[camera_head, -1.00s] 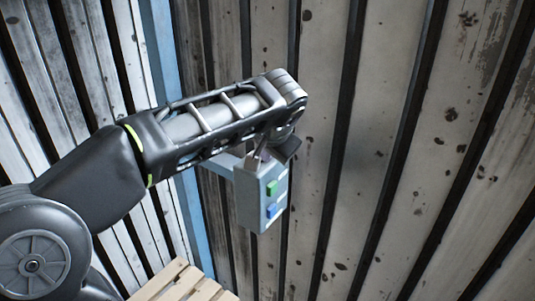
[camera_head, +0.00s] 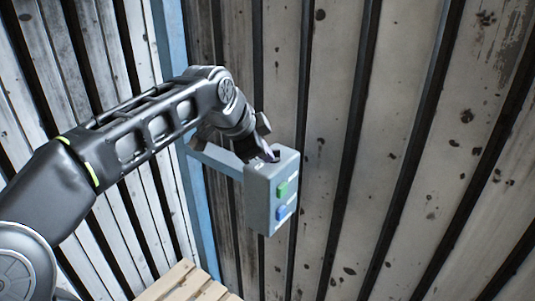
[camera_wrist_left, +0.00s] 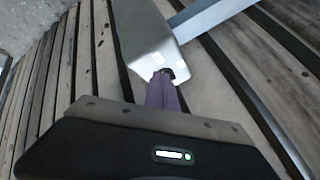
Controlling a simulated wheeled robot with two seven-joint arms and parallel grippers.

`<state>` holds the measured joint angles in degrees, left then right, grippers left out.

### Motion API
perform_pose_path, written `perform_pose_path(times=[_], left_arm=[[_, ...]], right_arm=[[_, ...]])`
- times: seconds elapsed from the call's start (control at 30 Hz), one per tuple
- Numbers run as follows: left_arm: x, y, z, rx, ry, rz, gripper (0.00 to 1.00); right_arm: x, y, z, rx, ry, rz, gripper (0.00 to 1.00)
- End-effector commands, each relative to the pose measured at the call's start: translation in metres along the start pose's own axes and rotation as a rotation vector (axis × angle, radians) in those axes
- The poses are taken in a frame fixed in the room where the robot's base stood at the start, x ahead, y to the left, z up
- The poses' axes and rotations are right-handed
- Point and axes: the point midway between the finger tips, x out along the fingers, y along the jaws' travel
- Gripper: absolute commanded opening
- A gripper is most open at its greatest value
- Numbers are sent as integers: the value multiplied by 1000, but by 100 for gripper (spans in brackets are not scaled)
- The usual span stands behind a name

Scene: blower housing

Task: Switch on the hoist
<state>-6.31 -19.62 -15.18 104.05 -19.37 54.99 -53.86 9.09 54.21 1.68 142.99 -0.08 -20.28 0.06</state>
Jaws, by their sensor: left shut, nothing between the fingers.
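A grey control box (camera_head: 258,205) with a green button (camera_head: 282,189) and a blue button (camera_head: 282,212) on its front hangs from a blue-grey bracket arm (camera_head: 222,161). My right gripper is out of view.
A blue post (camera_head: 204,232) stands left of the box. Stained plank-like walls (camera_head: 400,120) with dark gaps stand behind and to the left. A pale slatted wooden thing (camera_head: 185,284) lies low at the bottom. The space right of the box looks clear.

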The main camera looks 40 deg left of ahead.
Motion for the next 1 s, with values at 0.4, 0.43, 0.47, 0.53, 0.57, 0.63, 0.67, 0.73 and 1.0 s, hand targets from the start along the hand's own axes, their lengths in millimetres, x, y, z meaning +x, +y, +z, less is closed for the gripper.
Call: perform_pose_path(times=[0.4,0.43,0.47,0.53,0.57,0.63,0.67,0.73,1.0], left_arm=[[1,-6,5,56,27,29,0],[1,-6,5,56,27,29,0],[1,-6,5,56,27,29,0],[1,-6,4,57,27,29,0],[1,-6,4,57,26,29,0],[2,-6,3,57,26,29,0],[3,-6,2,57,26,29,0],[4,-6,-1,57,26,30,0],[9,-6,-12,60,31,28,0]], right_arm=[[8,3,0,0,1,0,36],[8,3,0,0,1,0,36],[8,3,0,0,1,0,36],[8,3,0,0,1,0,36],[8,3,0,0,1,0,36],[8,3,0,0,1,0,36],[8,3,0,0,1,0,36],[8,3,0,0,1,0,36],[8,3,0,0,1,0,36]])
